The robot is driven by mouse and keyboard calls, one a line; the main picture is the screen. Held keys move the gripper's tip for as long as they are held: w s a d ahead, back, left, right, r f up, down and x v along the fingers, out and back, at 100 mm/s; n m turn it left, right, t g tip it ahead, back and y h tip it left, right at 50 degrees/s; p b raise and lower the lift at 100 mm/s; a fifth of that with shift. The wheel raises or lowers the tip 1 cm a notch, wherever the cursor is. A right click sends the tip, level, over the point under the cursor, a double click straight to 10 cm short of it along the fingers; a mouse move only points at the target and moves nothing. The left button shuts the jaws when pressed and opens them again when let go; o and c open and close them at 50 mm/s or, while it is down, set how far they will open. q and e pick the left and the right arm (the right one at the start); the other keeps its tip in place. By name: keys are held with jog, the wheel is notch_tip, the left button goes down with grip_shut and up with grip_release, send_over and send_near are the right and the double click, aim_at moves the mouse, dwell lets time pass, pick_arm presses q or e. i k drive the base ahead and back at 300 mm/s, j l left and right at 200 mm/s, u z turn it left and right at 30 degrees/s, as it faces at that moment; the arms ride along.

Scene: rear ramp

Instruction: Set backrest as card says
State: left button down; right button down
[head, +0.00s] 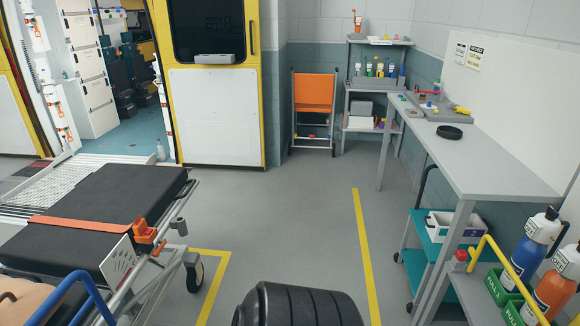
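The stretcher stands at the left of the head view, with a black mattress (105,196) that looks flat in the part shown. An orange strap (75,224) lies across it. An orange handle or buckle (146,231) is at its near side, beside a white plate (118,262) with fan-like black marks. I cannot tell which mattress section is the backrest. Two small printed cards (474,60) hang on the wall board at the right; their text is too small to read. Neither of my grippers is in view.
A grey workbench (478,150) runs along the right wall, with a teal trolley (432,240) under it. Blue and orange bottles (527,250) stand at the bottom right. An orange folding chair (314,95) is at the back.

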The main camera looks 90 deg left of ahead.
aim_at(115, 193)
jog(key=u, duration=3.8)
jog(key=i+l+u, duration=0.1)
jog(key=i+l, duration=0.05)
jog(key=i, duration=0.1)
